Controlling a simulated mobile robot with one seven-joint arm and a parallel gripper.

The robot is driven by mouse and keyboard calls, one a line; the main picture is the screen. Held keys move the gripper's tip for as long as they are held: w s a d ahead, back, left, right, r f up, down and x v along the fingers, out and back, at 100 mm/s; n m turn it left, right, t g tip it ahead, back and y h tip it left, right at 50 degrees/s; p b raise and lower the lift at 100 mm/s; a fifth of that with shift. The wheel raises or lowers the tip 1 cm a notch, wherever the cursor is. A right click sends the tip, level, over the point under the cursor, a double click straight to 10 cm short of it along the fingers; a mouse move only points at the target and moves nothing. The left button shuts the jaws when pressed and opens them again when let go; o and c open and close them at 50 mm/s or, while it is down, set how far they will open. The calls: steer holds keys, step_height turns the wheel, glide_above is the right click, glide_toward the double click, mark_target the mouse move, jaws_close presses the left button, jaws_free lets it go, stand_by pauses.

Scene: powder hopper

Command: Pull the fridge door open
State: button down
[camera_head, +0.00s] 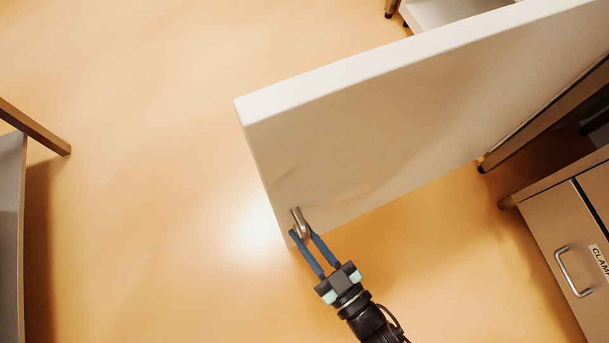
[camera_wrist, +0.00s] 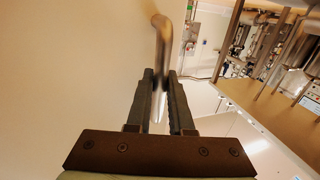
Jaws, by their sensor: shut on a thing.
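The fridge door (camera_head: 400,120) is a large white slab standing well out over the floor, swung open. Its metal handle (camera_head: 299,222) sits near the lower free edge. In the wrist view the handle (camera_wrist: 161,50) rises as a curved bar between the two fingers, with the pale door face (camera_wrist: 70,70) on the left. My gripper (camera_head: 301,233) is shut on the handle, with a blue finger on each side of it. The fridge body cannot be made out clearly.
A drawer unit (camera_head: 550,225) with a bar handle and a partly cut-off label stands at the right. A bench or table (camera_head: 12,230) stands at the left edge. The orange floor (camera_head: 130,130) between is clear. Lab shelving with equipment (camera_wrist: 275,60) shows in the wrist view.

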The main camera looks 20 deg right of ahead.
steer(key=c, duration=0.8)
jaws_free()
steer(key=shift+s, duration=0.1)
steer(key=p+v, duration=0.2)
steer(key=v, duration=1)
steer(key=shift+s+p, duration=0.3)
steer(key=shift+s, duration=0.1)
